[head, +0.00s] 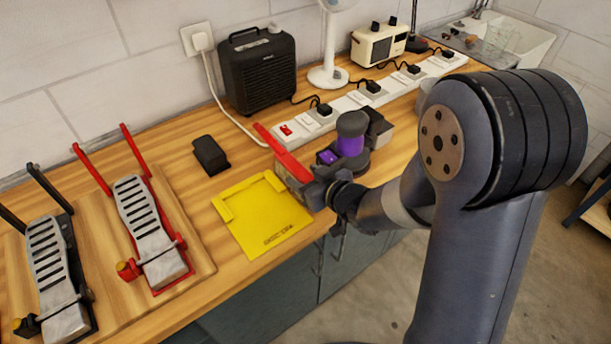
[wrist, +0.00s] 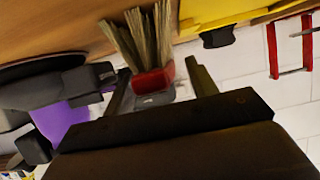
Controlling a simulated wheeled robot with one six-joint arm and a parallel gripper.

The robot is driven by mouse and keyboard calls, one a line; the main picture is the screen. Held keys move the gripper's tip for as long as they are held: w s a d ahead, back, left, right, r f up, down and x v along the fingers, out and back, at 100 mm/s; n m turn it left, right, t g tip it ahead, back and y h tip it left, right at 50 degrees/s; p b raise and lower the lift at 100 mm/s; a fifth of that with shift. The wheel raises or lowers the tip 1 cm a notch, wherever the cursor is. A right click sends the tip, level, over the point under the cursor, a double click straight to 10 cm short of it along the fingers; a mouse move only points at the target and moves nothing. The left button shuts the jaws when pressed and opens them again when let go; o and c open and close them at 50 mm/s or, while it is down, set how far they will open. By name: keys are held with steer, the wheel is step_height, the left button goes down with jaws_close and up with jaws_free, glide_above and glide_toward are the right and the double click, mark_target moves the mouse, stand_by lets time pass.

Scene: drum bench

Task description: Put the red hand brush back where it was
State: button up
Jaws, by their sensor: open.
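The red hand brush (head: 283,152) is at the right side of the yellow plate (head: 262,228), with its red handle slanting up to the left. In the wrist view its pale bristles (wrist: 144,38) and red body (wrist: 153,81) show between my fingers. My gripper (head: 312,190) is at the near end of the brush; in the wrist view my gripper (wrist: 158,68) has its two fingers apart, one on each side of the red body. Whether the bristles touch the bench is hard to tell.
A purple and dark device (head: 350,145) stands close to the right of my gripper. A white power strip (head: 345,110) runs behind. A small black block (head: 210,155) lies behind the plate. Red pedal (head: 150,230) and black pedal (head: 55,275) stand at the left.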

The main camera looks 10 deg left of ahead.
steer(key=v, duration=1.1)
steer(key=shift+d, duration=0.3)
steer(key=shift+a, duration=0.1)
steer(key=x, duration=1.2)
steer(key=shift+s+f+b, duration=0.15)
steer(key=shift+f+b, duration=0.2)
steer(key=shift+f, duration=0.1)
steer(key=shift+f+b, duration=0.3)
steer(key=shift+b, duration=0.05)
steer(key=shift+r+p, duration=0.3)
steer(key=shift+r, duration=0.05)
steer(key=shift+r, duration=0.1)
